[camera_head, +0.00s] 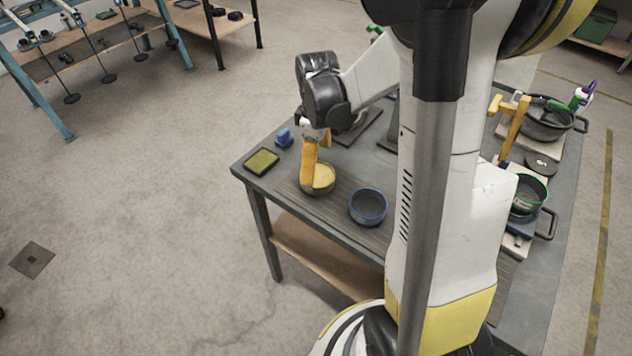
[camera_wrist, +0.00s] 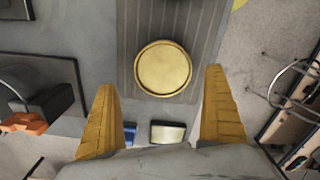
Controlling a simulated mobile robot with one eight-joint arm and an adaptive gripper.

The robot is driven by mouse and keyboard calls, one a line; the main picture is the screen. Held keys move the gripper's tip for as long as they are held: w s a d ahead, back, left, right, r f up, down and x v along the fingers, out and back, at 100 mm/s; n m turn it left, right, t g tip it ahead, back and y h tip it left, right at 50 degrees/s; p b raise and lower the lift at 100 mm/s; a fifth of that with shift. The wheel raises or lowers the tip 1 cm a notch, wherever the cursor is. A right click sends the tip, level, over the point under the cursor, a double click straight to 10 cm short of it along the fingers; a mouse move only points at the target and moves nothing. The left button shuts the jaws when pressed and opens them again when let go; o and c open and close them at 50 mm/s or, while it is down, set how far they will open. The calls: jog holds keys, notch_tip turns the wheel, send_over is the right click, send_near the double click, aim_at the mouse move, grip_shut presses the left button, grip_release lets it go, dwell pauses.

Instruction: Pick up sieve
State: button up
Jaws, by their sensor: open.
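A round, shallow yellow-gold vessel (camera_head: 325,177), which looks like a sieve, stands on a dark ribbed mat (camera_head: 345,212) near the table's left edge. From above, the gold disc (camera_wrist: 164,68) lies ahead of my gripper in the wrist view. My gripper (camera_wrist: 159,82) is open and empty, its two yellow fingers wide apart. In the head view, my gripper (camera_head: 309,165) is over the gold vessel, one finger covering part of it. I cannot tell the exact gap. A blue-rimmed round vessel (camera_head: 368,206), perhaps another sieve, stands to its right.
A yellow-topped dark tray (camera_head: 262,162) and a small blue object (camera_head: 284,137) lie to the left of the gold vessel. Beyond my arm are a green-rimmed vessel (camera_head: 530,192) and a dark pot (camera_head: 546,122). The floor to the left is mostly clear.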

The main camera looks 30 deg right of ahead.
aim_at(317, 181)
jog(key=f+b, duration=0.1)
jog(key=f, duration=0.2)
jog(key=f+b, duration=0.1)
jog(key=f, duration=0.1)
jog(key=shift+s+a+f+b, duration=0.1)
jog(key=shift+s+f+b, duration=0.05)
jog(key=shift+s+b, duration=0.15)
jog(key=c, duration=1.2)
jog(key=shift+r, duration=0.2)
jog(key=shift+c, duration=0.2)
